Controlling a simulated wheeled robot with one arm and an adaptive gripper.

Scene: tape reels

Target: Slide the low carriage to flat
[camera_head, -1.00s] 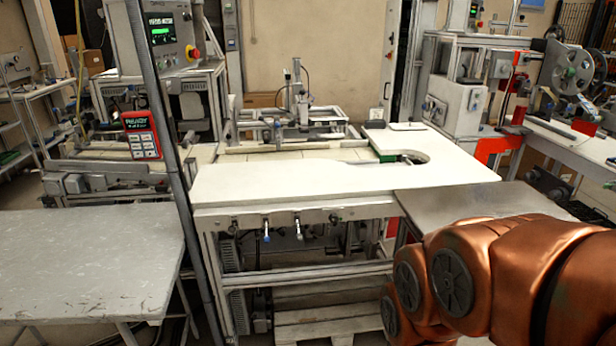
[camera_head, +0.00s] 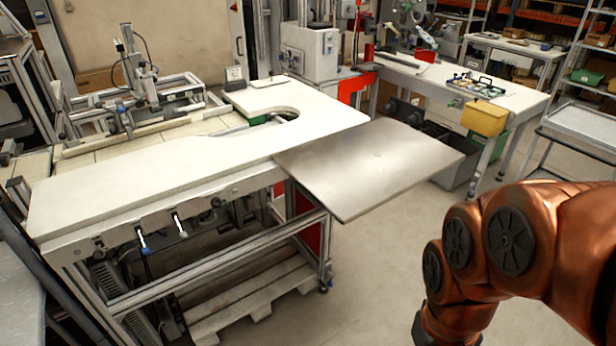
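I cannot tell for sure which part is the low carriage. A small gantry fixture with rails (camera_head: 135,80) stands at the back left of the white worktop (camera_head: 130,180). Two small levers, one with a blue tip (camera_head: 145,247) and one with a white tip (camera_head: 181,230), hang under the worktop's front edge. My copper-coloured arm fills the lower right and runs out of the picture at the bottom. My gripper is not in view, so its state and what it touches are hidden.
A grey metal plate (camera_head: 370,165) juts out right of the worktop. A wooden pallet (camera_head: 255,290) lies beneath. A side bench (camera_head: 520,100) with a yellow bin (camera_head: 485,117) stands at the back right. The floor between the plate and my arm is clear.

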